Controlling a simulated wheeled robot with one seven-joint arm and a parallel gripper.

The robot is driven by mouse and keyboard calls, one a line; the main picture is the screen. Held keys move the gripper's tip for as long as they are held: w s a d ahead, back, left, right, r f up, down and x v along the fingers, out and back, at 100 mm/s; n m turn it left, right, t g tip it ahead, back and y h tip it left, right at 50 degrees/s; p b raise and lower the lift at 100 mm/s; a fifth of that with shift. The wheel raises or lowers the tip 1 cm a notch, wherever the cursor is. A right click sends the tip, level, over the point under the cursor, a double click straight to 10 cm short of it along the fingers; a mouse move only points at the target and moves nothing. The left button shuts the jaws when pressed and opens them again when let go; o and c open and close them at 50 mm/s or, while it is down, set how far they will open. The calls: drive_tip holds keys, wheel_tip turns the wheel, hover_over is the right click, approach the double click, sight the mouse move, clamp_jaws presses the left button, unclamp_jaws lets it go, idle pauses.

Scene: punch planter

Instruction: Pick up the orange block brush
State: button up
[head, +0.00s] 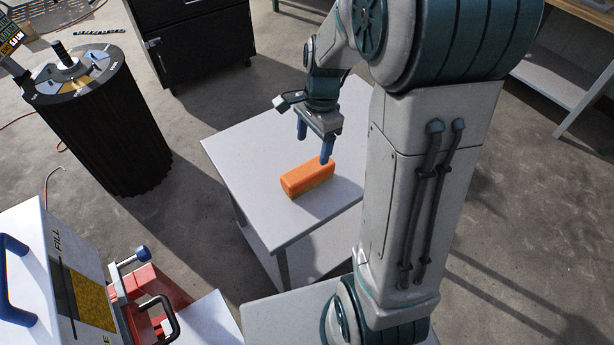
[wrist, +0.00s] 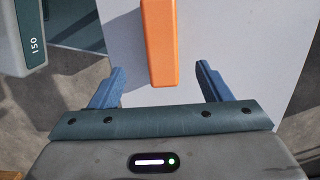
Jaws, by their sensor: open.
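The orange block brush (head: 307,177) lies on a light grey table (head: 240,155), its paler bristle side facing down. My gripper (head: 313,146) is open and empty, above the table and just behind the brush in the head view. In the wrist view the brush (wrist: 159,45) runs up from between the fingers, with its near end a little ahead of the gap between the blue fingertips (wrist: 161,70). The fingers do not appear to touch it. The far end of the brush is cut off by the top of the wrist view.
A black ribbed bin (head: 100,130) stands left of the table. A dark cabinet (head: 195,40) stands behind. A white box marked FILL (head: 45,275) and a red clamp-like fixture (head: 150,300) are at lower left. The tabletop around the brush is clear.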

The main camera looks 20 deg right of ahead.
sight(308, 169)
drive_tip(key=f, duration=0.3)
drive_tip(key=f+b, duration=0.1)
drive_tip(key=f, duration=0.2)
drive_tip(key=a+f+b, duration=0.1)
drive_tip(key=f, duration=0.2)
drive_tip(key=shift+s+a+f, duration=0.1)
drive_tip(key=shift+f, duration=0.2)
drive_tip(key=c, duration=1.1)
drive_tip(key=shift+c, duration=0.2)
drive_tip(key=shift+r, duration=0.1)
